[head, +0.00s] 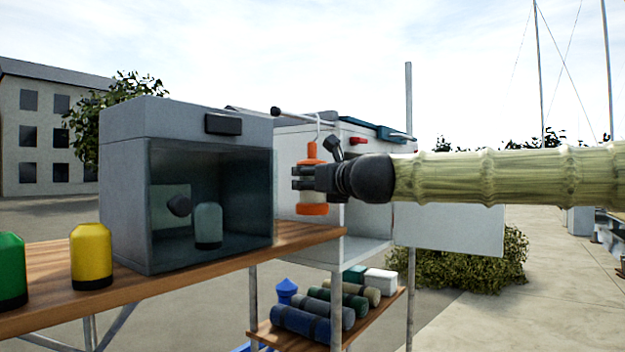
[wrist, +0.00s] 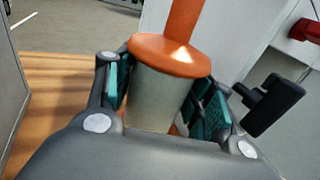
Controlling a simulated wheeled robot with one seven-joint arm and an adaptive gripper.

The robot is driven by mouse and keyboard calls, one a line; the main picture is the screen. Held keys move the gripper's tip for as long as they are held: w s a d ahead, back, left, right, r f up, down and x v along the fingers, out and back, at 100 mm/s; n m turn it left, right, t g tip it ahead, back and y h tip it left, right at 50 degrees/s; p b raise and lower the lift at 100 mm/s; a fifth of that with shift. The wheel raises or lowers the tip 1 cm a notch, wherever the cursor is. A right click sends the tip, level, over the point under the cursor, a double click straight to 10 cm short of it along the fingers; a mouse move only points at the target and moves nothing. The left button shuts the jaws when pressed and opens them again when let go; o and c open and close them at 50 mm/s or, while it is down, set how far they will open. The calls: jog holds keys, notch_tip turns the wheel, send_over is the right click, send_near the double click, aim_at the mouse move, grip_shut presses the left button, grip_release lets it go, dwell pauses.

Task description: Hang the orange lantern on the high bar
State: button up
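The orange lantern (head: 313,208) is upright in the air beyond the table's right end, with orange top and base and a pale body. Its thin white hook (head: 318,128) rises to the height of a dark-tipped bar (head: 293,114) and overlaps it in the head view; I cannot tell whether it bears on the bar. My gripper (head: 308,178) has its fingers around the lantern's body from the right. In the wrist view the teal pads of my gripper (wrist: 165,95) lie against both sides of the lantern (wrist: 170,55). The hook is out of the wrist view.
A grey glass-fronted box (head: 125,210) stands on the wooden table (head: 170,275), left of the lantern. Yellow (head: 91,255) and green (head: 11,270) canisters stand left of it. A white cabinet (head: 290,150) stands behind. A low shelf (head: 385,318) holds rolled bundles. A red-handled item (head: 358,141) is near my wrist.

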jog(key=shift+o, duration=1.3)
